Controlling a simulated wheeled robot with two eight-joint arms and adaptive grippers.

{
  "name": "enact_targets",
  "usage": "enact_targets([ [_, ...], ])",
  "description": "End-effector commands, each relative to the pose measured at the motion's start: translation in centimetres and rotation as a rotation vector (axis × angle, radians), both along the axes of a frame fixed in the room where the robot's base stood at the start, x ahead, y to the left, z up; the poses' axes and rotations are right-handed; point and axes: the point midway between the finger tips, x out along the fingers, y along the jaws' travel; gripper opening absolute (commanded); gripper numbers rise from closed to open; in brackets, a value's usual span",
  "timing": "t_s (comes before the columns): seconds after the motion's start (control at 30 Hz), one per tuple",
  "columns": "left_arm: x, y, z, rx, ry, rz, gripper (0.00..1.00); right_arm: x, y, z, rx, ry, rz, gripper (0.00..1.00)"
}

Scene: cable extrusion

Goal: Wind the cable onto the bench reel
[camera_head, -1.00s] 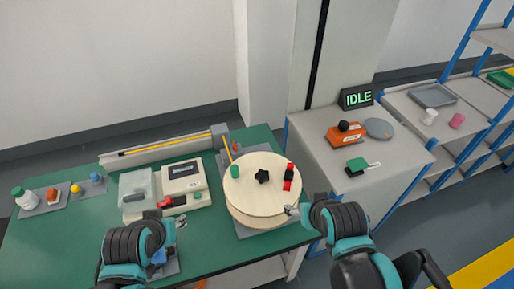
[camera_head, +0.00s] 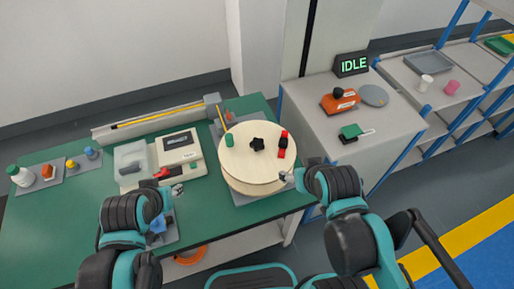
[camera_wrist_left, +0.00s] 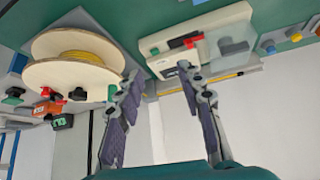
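The bench reel (camera_head: 258,157) stands on the right part of the green bench, its pale round top carrying a black star knob, a green knob and a red-and-black piece. Yellow cable (camera_wrist_left: 82,55) shows between its flanges in the left wrist view. A yellow strand (camera_head: 221,119) also shows behind the reel. My left gripper (camera_head: 178,189) is over the bench, left of the reel; in its wrist view (camera_wrist_left: 158,78) the fingers are apart with nothing between them. My right gripper (camera_head: 286,177) is at the reel's front right edge; its fingers are too small to read, and contact is unclear.
A white device (camera_head: 178,143) with a display and red handle sits left of the reel. A long rail (camera_head: 150,124) runs behind it. Small bottles (camera_head: 20,176) stand far left. A grey cabinet (camera_head: 380,130) with an IDLE sign (camera_head: 352,65) stands right. Bench front left is clear.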

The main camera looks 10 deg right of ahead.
Motion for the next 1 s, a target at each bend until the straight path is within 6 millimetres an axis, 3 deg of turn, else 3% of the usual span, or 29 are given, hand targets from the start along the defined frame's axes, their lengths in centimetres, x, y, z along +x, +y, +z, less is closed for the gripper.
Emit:
enact_targets([
  [0.27, 0.0, 0.0, 0.0, 0.0, 0.0, 0.0, 0.38, 0.0, 0.0, 0.0, 0.0, 0.0, 0.0, 0.67],
  [0.33, 0.0, 0.0, 0.0, 0.0, 0.0, 0.0, 0.46, 0.0, 0.0, 0.0, 0.0, 0.0, 0.0, 0.67],
  [0.47, 0.8, -0.4, 0.9, 0.002, 0.02, -0.015, 0.46, 0.0, 0.0, 0.4, 0.0, 0.0, 0.0, 0.67],
  [0.57, 2.5, -1.2, 2.5, 0.008, 0.064, -0.044, 0.46, 0.0, 0.0, 1.2, 0.0, 0.0, 0.0, 0.67],
  [0.73, 7.2, -3.7, 5.1, 0.024, 0.179, -0.118, 0.46, 0.0, 0.0, 3.0, 0.0, 0.0, 0.0, 0.67],
  [1.0, 14.9, -9.0, 5.4, 0.064, 0.367, -0.241, 0.46, 0.0, 0.0, 5.5, 0.0, 0.0, 0.0, 0.67],
])
